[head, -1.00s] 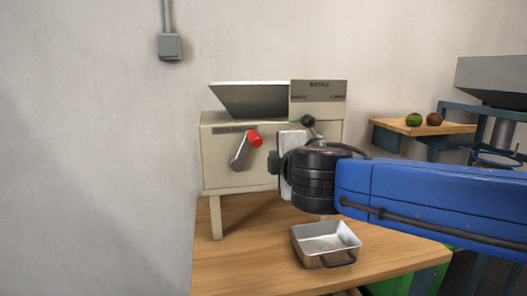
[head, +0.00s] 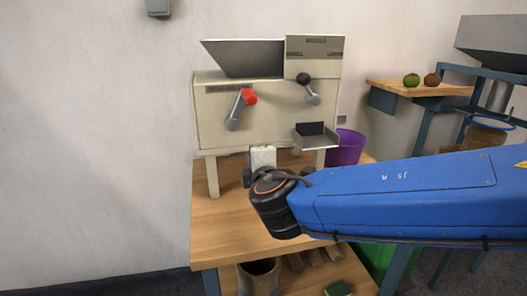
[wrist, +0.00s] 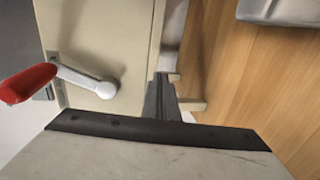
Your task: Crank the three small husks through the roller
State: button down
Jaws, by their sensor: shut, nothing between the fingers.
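The cream roller machine (head: 250,112) stands on the wooden table, with a grey hopper (head: 243,57) on top. The hopper's inside is hidden, so I see no husks in it. The crank on its front has a red handle (head: 249,97) at the upper end of a grey arm. The red handle also shows at left in the wrist view (wrist: 28,84). My gripper (head: 262,156) is in front of the machine's lower edge, below the crank and apart from it. Its dark fingers (wrist: 161,90) are together and empty in the wrist view.
A black-knobbed lever (head: 303,79) and a metal chute (head: 316,137) are at the machine's right. A metal pan (wrist: 280,8) is at the wrist view's upper right. A purple bucket (head: 346,148) stands behind. A side table holds a green ball (head: 411,80) and a brown one (head: 432,80).

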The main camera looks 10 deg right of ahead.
jog(key=a, duration=0.6)
jog(key=shift+f, duration=0.4)
jog(key=shift+a, duration=0.2)
jog(key=a+f+v, duration=0.1)
jog(key=f+v, duration=0.1)
jog(key=v, duration=0.9)
jog(key=shift+s, duration=0.65)
jog(key=shift+a, duration=0.1)
